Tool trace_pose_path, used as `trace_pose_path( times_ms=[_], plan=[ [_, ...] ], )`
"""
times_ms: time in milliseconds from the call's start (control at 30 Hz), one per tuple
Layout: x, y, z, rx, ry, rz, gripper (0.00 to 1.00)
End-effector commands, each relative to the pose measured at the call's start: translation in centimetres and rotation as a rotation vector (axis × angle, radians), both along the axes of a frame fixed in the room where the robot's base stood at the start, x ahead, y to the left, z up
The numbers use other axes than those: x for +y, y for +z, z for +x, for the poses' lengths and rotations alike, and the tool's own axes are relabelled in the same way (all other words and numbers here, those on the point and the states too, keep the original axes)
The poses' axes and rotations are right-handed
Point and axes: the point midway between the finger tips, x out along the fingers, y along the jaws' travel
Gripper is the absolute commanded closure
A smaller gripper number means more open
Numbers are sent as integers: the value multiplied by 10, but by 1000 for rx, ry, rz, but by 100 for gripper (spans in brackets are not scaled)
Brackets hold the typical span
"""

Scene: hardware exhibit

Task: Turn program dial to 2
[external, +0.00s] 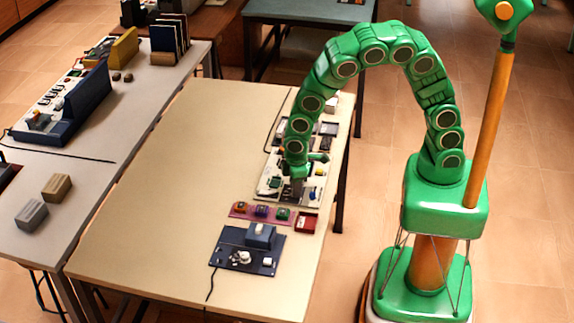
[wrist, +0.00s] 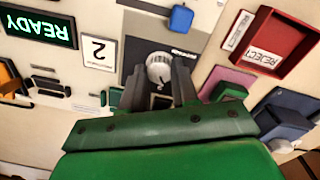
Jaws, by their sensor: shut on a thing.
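The program dial (wrist: 159,68) is a round, pale grey ribbed knob on a dark grey plate, with a small label (wrist: 183,51) beside it. My gripper (wrist: 159,82) has one finger on each side of the knob and is shut on it. In the external view my gripper (external: 297,188) reaches down onto the pale control panel (external: 270,187), and the dial is hidden there. I cannot read the dial's pointer.
A green-lit READY display (wrist: 38,27) is at upper left in the wrist view. A blue button (wrist: 180,18) is above the dial. A red REJECT tray (wrist: 292,48) and a pink strip (wrist: 213,77) lie right. The table's left half (external: 160,190) is clear.

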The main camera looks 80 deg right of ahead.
Motion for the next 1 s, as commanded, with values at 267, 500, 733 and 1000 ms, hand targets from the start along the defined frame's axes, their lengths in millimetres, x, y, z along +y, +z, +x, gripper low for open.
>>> trace_pose_path(
  times_ms=[267,500,733,1000],
  plan=[
    [0,0,0,-1,-185,0,100],
    [-1,0,0,0,-292,-2,100],
    [-1,0,0,0,-332,-1,100],
    [0,0,0,1,-335,-1,100]
  ],
)
